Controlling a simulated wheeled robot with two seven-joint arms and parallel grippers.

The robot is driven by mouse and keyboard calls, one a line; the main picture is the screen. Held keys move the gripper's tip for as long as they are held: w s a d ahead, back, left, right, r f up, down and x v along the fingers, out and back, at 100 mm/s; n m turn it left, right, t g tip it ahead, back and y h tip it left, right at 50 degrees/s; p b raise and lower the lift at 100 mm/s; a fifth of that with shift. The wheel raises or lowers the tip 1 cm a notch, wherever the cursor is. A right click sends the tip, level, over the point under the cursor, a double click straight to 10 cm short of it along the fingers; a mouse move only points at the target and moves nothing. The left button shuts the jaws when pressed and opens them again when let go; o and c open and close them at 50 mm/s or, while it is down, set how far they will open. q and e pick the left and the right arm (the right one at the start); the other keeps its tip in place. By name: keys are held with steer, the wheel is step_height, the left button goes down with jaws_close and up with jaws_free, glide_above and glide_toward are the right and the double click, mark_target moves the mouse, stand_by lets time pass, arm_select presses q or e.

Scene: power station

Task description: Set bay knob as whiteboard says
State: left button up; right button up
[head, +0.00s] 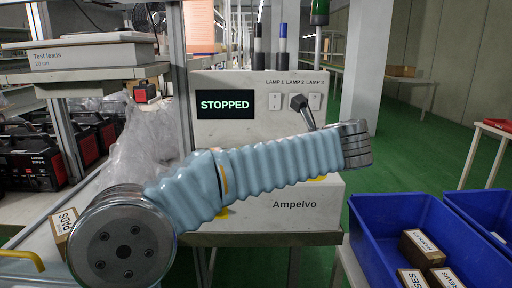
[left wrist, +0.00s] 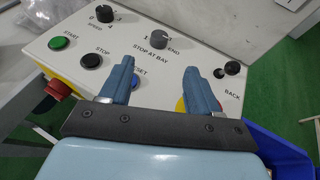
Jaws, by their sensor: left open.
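In the left wrist view, the STOP AT BAY knob (left wrist: 160,40) is a dark round knob on the pale panel (left wrist: 195,22), with "1" at its left and "END" at its right. Its pointer direction is too small to tell. My left gripper (left wrist: 160,72) is open, with its two blue-grey fingers apart over the panel, in front of the knob and not around it. In the head view my arm crosses the Ampelvo machine (head: 300,218); the gripper fingers cannot be made out there. No whiteboard text is readable in these frames. My right gripper is not in view.
Near the knob are a SPEED knob (left wrist: 104,13), a green START button (left wrist: 60,43), a black STOP button (left wrist: 91,61) and a red button (left wrist: 58,88). The screen (head: 225,105) reads STOPPED. A blue bin (head: 365,235) with boxes stands at right.

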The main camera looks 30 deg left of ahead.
arm_select(q)
steer(key=x, duration=1.3)
steer(key=shift+w+a, duration=0.2)
steer(key=shift+a, duration=0.05)
steer(key=c, duration=1)
steer(key=shift+w+d+n+g+y, duration=0.1)
steer(key=shift+w+n+g+y, duration=0.05)
steer(key=shift+n+g+y, duration=0.35)
steer(key=shift+w+d+n+g+y, duration=0.1)
steer(key=shift+n+g+y, duration=0.2)
steer(key=shift+n+g, duration=0.3)
steer(key=shift+n+g+y, duration=0.4)
steer(key=shift+n+g, duration=0.8)
steer(key=shift+g, duration=0.1)
steer(key=o, duration=1)
